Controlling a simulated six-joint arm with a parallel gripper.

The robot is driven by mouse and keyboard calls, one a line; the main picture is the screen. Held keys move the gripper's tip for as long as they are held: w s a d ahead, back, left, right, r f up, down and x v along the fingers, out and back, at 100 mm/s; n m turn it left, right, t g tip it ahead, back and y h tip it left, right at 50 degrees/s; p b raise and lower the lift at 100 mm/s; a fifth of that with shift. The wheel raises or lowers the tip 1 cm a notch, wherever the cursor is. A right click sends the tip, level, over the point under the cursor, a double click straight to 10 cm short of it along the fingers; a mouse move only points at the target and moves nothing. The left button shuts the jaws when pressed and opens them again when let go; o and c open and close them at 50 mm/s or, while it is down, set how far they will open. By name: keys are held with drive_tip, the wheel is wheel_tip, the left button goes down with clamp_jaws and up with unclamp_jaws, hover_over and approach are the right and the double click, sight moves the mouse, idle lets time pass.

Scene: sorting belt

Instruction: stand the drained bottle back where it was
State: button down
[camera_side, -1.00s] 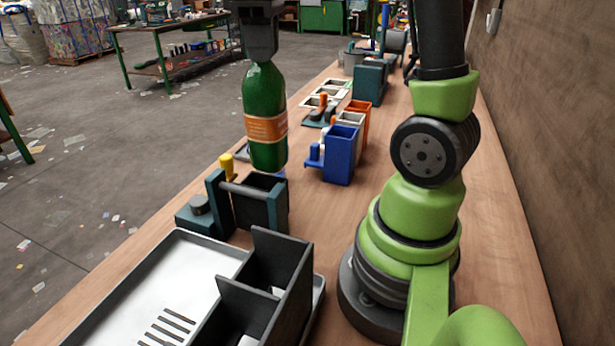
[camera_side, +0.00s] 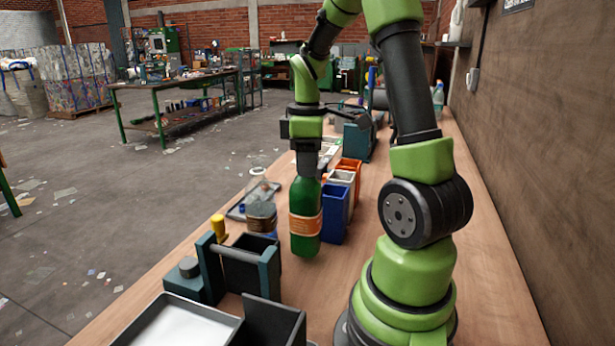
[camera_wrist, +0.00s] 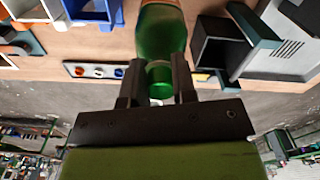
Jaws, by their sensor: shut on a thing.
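The green bottle (camera_side: 305,238) with an orange label hangs upright in the side view. Its base is close to the bench top; I cannot tell if it touches. My gripper (camera_side: 307,160) is shut on its neck from above. In the wrist view the bottle (camera_wrist: 160,32) extends from between the two fingers of my gripper (camera_wrist: 158,82). Its cap end is hidden by the jaws, and I cannot see any liquid inside.
A blue bin (camera_side: 335,215) stands just behind and right of the bottle. A dark teal open box with a bar (camera_side: 240,255) stands to its left front. A metal tray (camera_side: 180,325) is at the front.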

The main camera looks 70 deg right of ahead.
sight(306, 206)
drive_tip(key=shift+f, duration=1.2)
drive_tip(key=c, duration=0.9)
unclamp_jaws()
drive_tip(key=shift+f, duration=0.1)
